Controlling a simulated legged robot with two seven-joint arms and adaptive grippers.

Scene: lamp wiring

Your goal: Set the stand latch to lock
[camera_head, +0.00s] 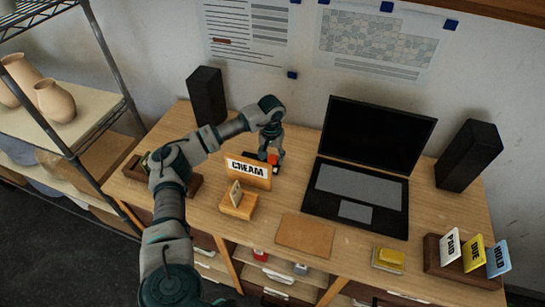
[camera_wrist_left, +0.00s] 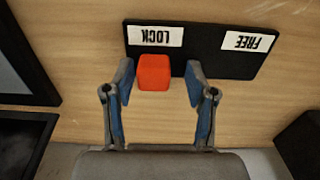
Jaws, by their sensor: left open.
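The stand latch is a red block (camera_wrist_left: 154,72) on a black plate (camera_wrist_left: 205,60) with two white labels. The block sits at the LOCK label (camera_wrist_left: 155,36), away from the FREE label (camera_wrist_left: 247,41). My left gripper (camera_wrist_left: 160,80) is open, with one finger on each side of the block; the block is nearer the left finger in the wrist view, with a wider gap at the right. In the head view the left gripper (camera_head: 270,155) reaches down behind the CREAM sign (camera_head: 248,170), and the red block (camera_head: 274,159) shows partly. My right gripper is not in view.
A wooden card holder (camera_head: 238,206) stands in front of the sign. The open laptop (camera_head: 355,205) is to the right, and a black speaker (camera_head: 206,95) is behind at the left. A brown mat (camera_head: 304,236) lies in front. A card rack (camera_head: 455,268) stands far right.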

